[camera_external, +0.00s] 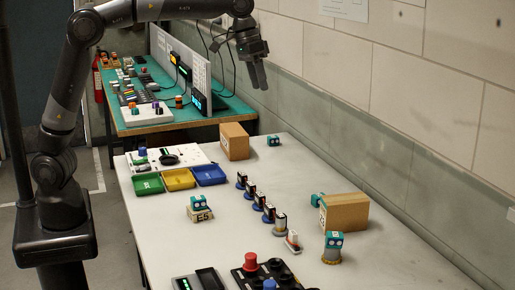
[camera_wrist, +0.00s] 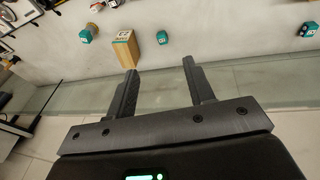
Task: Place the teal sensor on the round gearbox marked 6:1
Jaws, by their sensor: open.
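My gripper (camera_external: 258,78) is open and empty, high above the far right of the bench; its two spread fingers show in the wrist view (camera_wrist: 158,72). Several teal sensors with two pale round faces are in the external view. One (camera_external: 274,141) lies by the far cardboard box. One (camera_external: 317,200) is beside the nearer box, partly hidden. One (camera_external: 199,201) sits on a cream block marked E5 (camera_external: 200,215). One (camera_external: 333,240) sits on a round tan base (camera_external: 331,260). Teal blocks (camera_wrist: 162,37) also show in the wrist view. I cannot read a 6:1 mark.
Cardboard boxes (camera_external: 235,142) (camera_external: 345,212) stand on the white bench. Green, yellow and blue trays (camera_external: 179,179) are at left. A red-knobbed panel (camera_external: 250,262) is in front. The wall borders the right.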

